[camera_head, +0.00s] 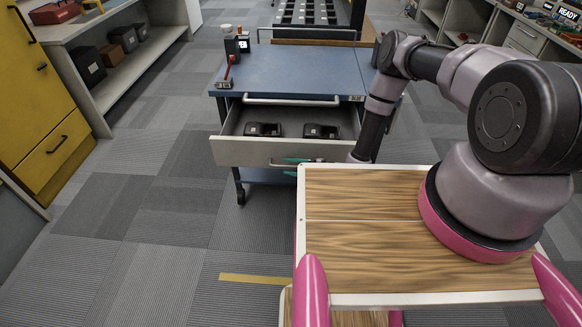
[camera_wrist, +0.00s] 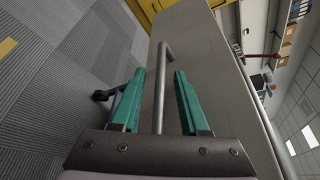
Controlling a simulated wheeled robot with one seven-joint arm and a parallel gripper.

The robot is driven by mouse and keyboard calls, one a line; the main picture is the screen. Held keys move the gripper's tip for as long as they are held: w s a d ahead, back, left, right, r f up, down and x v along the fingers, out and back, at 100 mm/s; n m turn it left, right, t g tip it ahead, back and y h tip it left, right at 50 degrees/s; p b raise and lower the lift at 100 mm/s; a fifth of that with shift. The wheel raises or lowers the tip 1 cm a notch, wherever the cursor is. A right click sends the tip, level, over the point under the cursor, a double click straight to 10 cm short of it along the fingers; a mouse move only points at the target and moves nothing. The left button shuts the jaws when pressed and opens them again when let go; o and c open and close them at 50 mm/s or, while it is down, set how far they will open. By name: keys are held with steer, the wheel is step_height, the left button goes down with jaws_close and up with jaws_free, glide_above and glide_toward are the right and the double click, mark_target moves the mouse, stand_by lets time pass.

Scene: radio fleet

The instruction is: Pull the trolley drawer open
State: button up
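The trolley (camera_head: 290,68) has a blue top, and its grey drawer (camera_head: 240,152) stands pulled out towards me, its inside showing. Two black devices (camera_head: 263,130) (camera_head: 321,131) lie in it. The drawer's bar handle (camera_head: 312,162) is on its front face. My gripper (camera_head: 300,162) is at this handle, partly hidden by my arm and deck. In the wrist view, the teal fingers of my gripper (camera_wrist: 160,92) stand apart on either side of the grey handle (camera_wrist: 161,85), with gaps showing on both sides. The drawer front (camera_wrist: 210,75) fills the middle behind it.
A red item (camera_head: 228,72) and a small dark device (camera_head: 237,46) are on the trolley's left side. A yellow cabinet (camera_head: 50,120) and a shelf with boxes (camera_head: 110,55) stand at left. Carpeted floor is clear left of the trolley.

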steer(key=shift+d, duration=0.1)
steer(key=v, duration=1)
steer(key=shift+d, duration=0.3)
steer(key=shift+s+r, duration=0.15)
steer(key=w+d+r+n+g+h, duration=0.1)
steer(key=w+r+n+g, duration=0.15)
steer(key=r, duration=0.95)
steer(key=w+d+r+n+g+h, duration=0.1)
steer(key=r+n+g, duration=0.15)
steer(key=r, duration=0.95)
steer(key=w+d+r+n+g, duration=0.1)
steer(key=w+r+n+g, duration=0.15)
steer(key=r, duration=0.85)
steer(key=s+d+r+t+h, duration=0.3)
steer(key=s+r, duration=0.3)
steer(key=r, duration=0.3)
steer(key=s+d+r+t+h, duration=0.3)
steer(key=s+d+r, duration=0.3)
steer(key=r, duration=0.4)
steer(key=s+d+r+m+t+h, duration=0.1)
steer(key=s+d+r+t+h, duration=0.2)
steer(key=s+r, duration=0.4)
step_height(320, 180, up, 3)
steer(key=shift+s+d+r+h, duration=0.3)
steer(key=shift+d+h, duration=0.5)
steer(key=shift+d, duration=0.2)
